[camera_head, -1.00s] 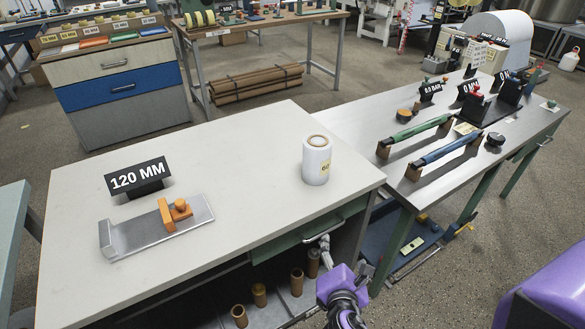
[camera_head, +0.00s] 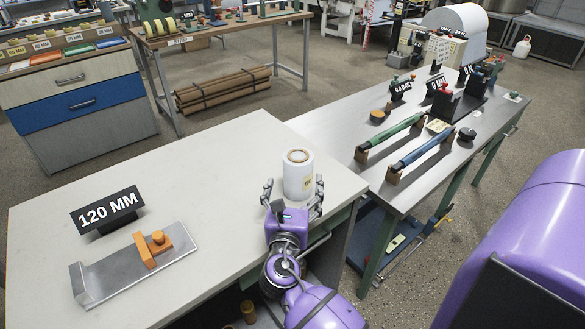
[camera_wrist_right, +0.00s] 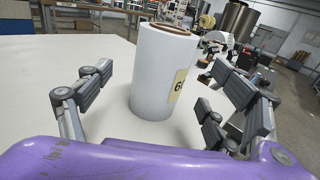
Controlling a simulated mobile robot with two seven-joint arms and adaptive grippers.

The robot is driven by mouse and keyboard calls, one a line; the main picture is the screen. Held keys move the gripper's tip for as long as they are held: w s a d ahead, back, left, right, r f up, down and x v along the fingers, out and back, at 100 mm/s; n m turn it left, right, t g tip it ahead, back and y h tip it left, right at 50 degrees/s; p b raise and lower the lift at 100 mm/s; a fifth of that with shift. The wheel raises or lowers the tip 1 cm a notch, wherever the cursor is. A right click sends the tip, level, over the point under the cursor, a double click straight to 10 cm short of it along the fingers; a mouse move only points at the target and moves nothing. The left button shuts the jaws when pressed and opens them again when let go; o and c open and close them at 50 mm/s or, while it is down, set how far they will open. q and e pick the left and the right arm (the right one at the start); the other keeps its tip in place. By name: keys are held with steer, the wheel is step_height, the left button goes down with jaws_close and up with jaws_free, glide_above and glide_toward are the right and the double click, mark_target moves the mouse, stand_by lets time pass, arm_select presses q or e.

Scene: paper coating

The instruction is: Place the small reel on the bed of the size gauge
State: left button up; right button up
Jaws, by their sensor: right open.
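The small reel (camera_head: 297,176) is a white roll with a brown core and a yellow label, standing upright near the right edge of the pale table. It also stands in the right wrist view (camera_wrist_right: 160,75), between the spread fingers. My right gripper (camera_head: 293,192) is open at the near side of the reel, its fingers apart to the left and right of it. The size gauge (camera_head: 135,270) lies at the table's left front, a metal bed with an orange slider (camera_head: 152,248). A "120 MM" sign (camera_head: 107,208) stands behind it. My left gripper is not in view.
The pale table (camera_head: 215,160) is clear between gauge and reel. A metal bench (camera_head: 335,130) adjoins at the right, with a green roller (camera_head: 392,136), a blue roller (camera_head: 422,152) and displays. A drawer cabinet (camera_head: 75,95) stands at the back left.

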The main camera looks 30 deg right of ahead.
steer(key=x, duration=0.2)
steer(key=shift+w+d+r, duration=0.1)
steer(key=shift+d, duration=0.2)
steer(key=x, duration=0.3)
steer(key=shift+w+d+f+p, duration=0.25)
steer(key=shift+w+p, duration=0.05)
steer(key=shift+w+d, duration=0.2)
steer(key=shift+d, duration=0.05)
steer(key=c, duration=1.5)
steer(key=shift+c, duration=0.9)
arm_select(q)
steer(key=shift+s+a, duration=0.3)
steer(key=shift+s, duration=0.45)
arm_select(e)
steer(key=shift+r, duration=0.15)
